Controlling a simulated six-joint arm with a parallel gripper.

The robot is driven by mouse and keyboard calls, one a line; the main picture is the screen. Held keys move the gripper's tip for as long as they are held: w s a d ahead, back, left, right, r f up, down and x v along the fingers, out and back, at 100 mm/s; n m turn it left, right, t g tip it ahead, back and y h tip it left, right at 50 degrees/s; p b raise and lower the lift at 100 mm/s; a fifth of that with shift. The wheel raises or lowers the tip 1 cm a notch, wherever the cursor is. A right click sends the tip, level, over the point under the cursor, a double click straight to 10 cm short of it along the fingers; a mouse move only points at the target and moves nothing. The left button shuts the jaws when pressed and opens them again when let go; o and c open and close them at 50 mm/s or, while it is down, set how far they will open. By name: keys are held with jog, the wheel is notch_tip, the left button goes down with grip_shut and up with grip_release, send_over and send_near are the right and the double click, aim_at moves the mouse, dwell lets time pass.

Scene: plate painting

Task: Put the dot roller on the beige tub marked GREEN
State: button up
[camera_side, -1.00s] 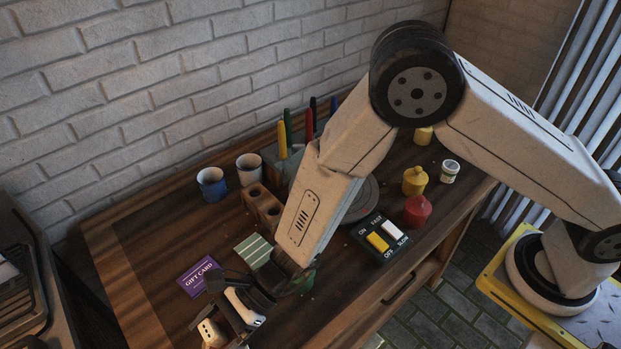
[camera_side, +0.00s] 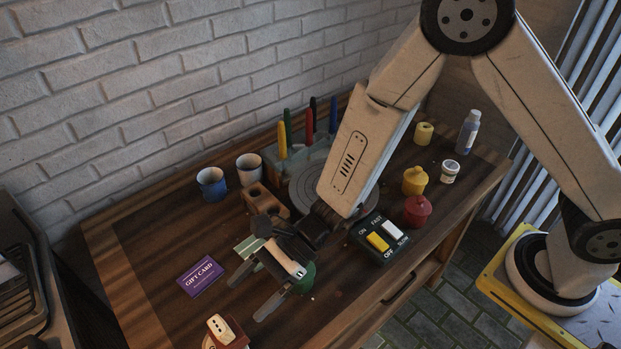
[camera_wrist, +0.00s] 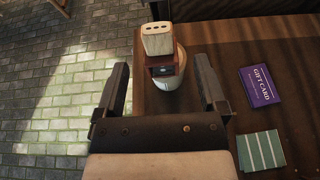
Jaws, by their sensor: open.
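The dot roller (camera_side: 223,329), a white block with dark dots on a red-brown body, stands at the near left of the table in the side view. It also shows in the wrist view (camera_wrist: 158,41), beyond my fingers. It appears to rest on a pale beige round tub (camera_wrist: 171,82), partly hidden under it; I cannot read any marking on the tub. My gripper (camera_side: 248,292) is open and empty, up and to the right of the roller and apart from it. In the wrist view the roller lies between the lines of my two fingers (camera_wrist: 162,75).
A purple gift card (camera_side: 200,277) and a green striped card (camera_wrist: 261,151) lie nearby. A green pot (camera_side: 305,278) is partly hidden by my gripper. Two cups, a wooden block (camera_side: 264,203), a turntable (camera_side: 305,190) and a switch box (camera_side: 380,241) stand farther back. The table edge is close to the roller.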

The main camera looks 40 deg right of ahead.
jog(key=shift+v, duration=1.4)
jog(key=s+d+r+n+t+h, duration=0.1)
jog(key=d+n+h, duration=0.5)
jog(key=d, duration=0.9)
jog(key=d+r+n+t+h, duration=0.1)
jog(key=d+r+n+h, duration=0.2)
jog(key=d+n+h, duration=0.4)
jog(key=d+n, duration=0.5)
jog(key=d, duration=0.4)
jog(key=shift+s+d+r+t, duration=0.2)
jog(key=shift+s+r+t, duration=0.1)
jog(key=shift+s, duration=0.1)
